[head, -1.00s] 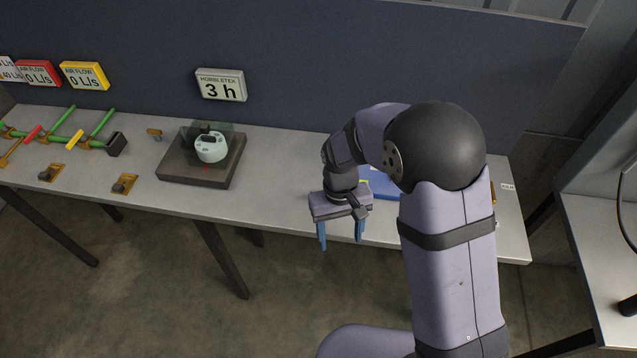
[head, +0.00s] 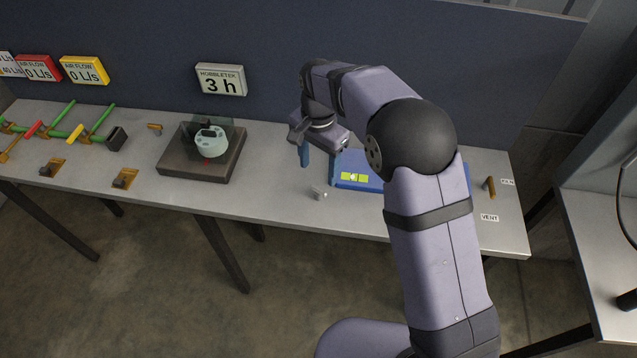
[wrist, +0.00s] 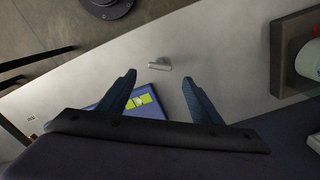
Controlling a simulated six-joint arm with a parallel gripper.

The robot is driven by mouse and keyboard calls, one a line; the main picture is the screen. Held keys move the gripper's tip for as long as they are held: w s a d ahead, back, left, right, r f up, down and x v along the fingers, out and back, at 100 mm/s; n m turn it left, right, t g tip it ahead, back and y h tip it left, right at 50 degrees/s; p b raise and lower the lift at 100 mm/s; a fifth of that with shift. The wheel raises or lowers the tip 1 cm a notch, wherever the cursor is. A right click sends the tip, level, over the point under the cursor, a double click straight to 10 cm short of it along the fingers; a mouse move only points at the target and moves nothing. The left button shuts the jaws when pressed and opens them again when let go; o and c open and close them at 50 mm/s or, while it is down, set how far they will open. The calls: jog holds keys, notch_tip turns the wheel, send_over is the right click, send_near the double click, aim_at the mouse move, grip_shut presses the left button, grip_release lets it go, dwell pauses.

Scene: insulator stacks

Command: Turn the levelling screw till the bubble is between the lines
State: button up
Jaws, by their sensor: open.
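A blue block (head: 345,184) lies on the bench, partly hidden by my arm. It carries a yellow-green level vial (head: 353,177), also visible in the wrist view (wrist: 143,101). A pale spot shows near the vial's middle, too small to judge against the lines. A small grey metal handle (head: 317,192), apparently the levelling screw, stands just left of and in front of the block. In the wrist view the handle (wrist: 160,64) appears beyond and between my fingertips. My gripper (head: 318,159) is open and empty, above the bench behind the handle and not touching it.
A dark slab (head: 180,164) with a pale, rounded device (head: 209,143) stands to the left. A brown peg (head: 490,187) and a VENT label (head: 489,218) are at the right. Bare bench lies between the slab and the handle. A sign (head: 221,80) reads 3 h.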

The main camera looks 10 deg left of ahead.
aim_at(319, 189)
jog(key=shift+f+p, duration=1.3)
jog(key=shift+f, duration=2.35)
jog(key=shift+c, duration=0.6)
jog(key=c, duration=0.9)
